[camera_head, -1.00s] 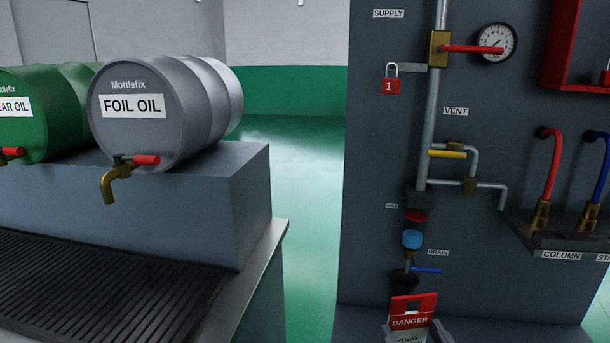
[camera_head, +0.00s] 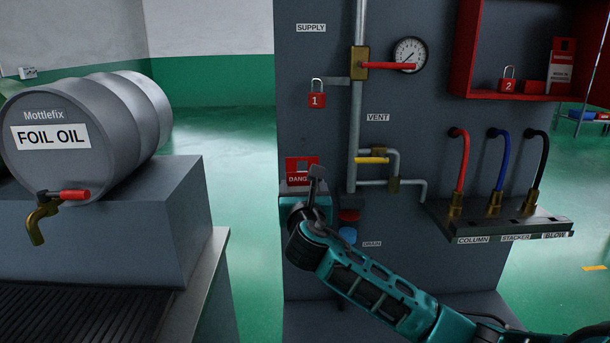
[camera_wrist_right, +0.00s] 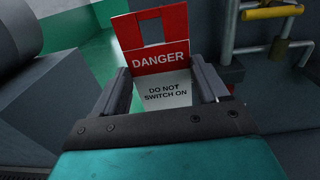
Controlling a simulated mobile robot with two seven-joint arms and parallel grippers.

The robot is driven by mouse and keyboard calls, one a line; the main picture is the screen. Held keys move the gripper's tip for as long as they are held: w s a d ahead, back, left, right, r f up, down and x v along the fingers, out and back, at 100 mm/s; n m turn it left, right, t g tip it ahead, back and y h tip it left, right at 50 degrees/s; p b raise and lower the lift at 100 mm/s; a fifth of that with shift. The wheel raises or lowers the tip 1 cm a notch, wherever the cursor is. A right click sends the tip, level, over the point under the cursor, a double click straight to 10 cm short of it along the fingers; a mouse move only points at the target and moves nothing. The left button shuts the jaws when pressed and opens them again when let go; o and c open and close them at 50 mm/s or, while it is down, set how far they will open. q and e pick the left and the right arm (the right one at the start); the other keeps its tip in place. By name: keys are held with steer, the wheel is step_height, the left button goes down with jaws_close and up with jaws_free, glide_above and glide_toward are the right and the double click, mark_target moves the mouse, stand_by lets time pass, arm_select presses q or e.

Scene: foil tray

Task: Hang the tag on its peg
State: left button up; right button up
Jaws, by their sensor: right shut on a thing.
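The tag is a red and white danger tag (camera_head: 302,166) with a rectangular cut-out near its top. It stands upright in front of the grey panel, below and left of padlock 1. In the right wrist view the tag (camera_wrist_right: 158,60) reads "DANGER, DO NOT SWITCH ON" and sits between my two fingers. My right gripper (camera_head: 304,190) is shut on it; the wrist hides the tag's lower part in the head view. I cannot make out the tag's peg for certain. My left gripper is not in view.
A red padlock (camera_head: 317,99) marked 1 hangs by the supply valve's red handle (camera_head: 388,65). Vent pipework with a yellow handle (camera_head: 371,160) is right of the tag. A red box (camera_head: 467,60) holds padlock 2 (camera_head: 507,80) and another tag (camera_head: 562,66). A grey drum (camera_head: 60,160) is left.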

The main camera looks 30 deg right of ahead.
mark_target(305, 181)
steer(key=shift+w+d+r+h, duration=0.3)
steer(key=shift+d+r, duration=0.15)
steer(key=shift+d, duration=0.1)
steer(key=shift+x, duration=1.8)
steer(key=shift+a, duration=0.1)
